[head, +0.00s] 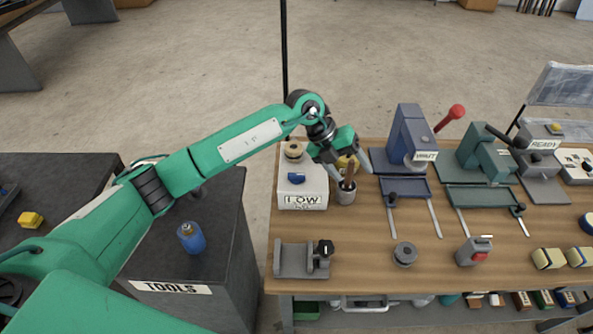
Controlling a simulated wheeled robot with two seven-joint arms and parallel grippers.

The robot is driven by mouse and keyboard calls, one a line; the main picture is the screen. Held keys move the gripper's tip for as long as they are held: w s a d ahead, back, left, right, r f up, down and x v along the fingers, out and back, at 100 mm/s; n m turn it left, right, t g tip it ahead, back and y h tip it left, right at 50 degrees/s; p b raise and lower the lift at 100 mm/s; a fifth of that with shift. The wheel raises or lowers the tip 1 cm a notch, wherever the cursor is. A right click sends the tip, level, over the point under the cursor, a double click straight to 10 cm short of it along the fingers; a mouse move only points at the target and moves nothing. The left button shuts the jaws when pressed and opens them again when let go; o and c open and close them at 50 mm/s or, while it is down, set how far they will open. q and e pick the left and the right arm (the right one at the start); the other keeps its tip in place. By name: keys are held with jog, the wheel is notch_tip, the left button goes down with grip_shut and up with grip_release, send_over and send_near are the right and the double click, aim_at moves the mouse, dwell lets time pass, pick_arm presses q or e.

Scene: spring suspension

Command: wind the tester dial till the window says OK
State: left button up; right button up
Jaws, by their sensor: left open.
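The tester is a white box (315,187) at the left end of the wooden bench, and its front window (303,200) reads LOW. A tan round knob with a dark centre (293,150), which looks like the dial, sits at the back of its top. A small blue part (297,178) is on the box in front of the knob. My left gripper (351,172) is open, to the right of the tester and apart from the dial, with its fingers spread above the back of the bench. A yellow item (346,162) shows between the fingers; whether they touch it I cannot tell. My right gripper is out of view.
A blue press (410,140) and a green press (482,165) stand to the right. A grey fixture (292,261) and a round dark part (405,254) are in front. The bench between them is bare.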

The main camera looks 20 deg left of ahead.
aim_at(296, 174)
pick_arm(q)
jog(key=w+a+r+n+y, duration=0.1)
jog(key=w+a+y, duration=0.25)
jog(key=a, duration=0.35)
jog(key=w+a+r+n+y, duration=0.15)
jog(key=a+y, duration=0.25)
jog(key=a, duration=0.4)
notch_tip(296, 174, down, 14)
jog(key=p, duration=0.4)
jog(key=shift+w+d+r, duration=0.1)
jog(key=shift+c, duration=0.4)
